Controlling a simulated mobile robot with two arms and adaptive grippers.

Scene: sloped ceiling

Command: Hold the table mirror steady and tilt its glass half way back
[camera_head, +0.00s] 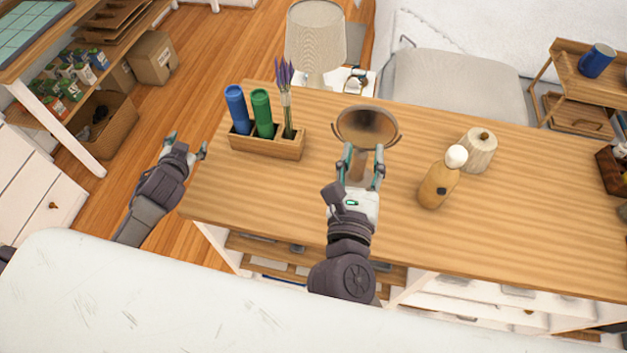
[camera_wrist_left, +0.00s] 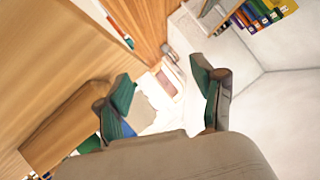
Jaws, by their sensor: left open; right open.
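The table mirror (camera_head: 367,125) stands on the wooden table near its back edge. It has a round, brown-looking glass in a metal frame with a side yoke, on a stem that comes down toward me. My right gripper (camera_head: 362,160) is open at the front of the mirror, just below the glass. Its fingers are on either side of the stem in the picture; I cannot tell whether they touch it. The mirror's foot is mostly hidden by this gripper. My left gripper (camera_head: 187,144) is open and empty, off the table's left end. Its open fingers also show in the left wrist view (camera_wrist_left: 165,85).
A wooden holder (camera_head: 266,145) with a blue and a green cylinder and a lavender vase stands left of the mirror. A bottle with a white top (camera_head: 438,187) and a pale ribbed jar (camera_head: 478,152) stand to its right. A lamp (camera_head: 316,40) is behind the table.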

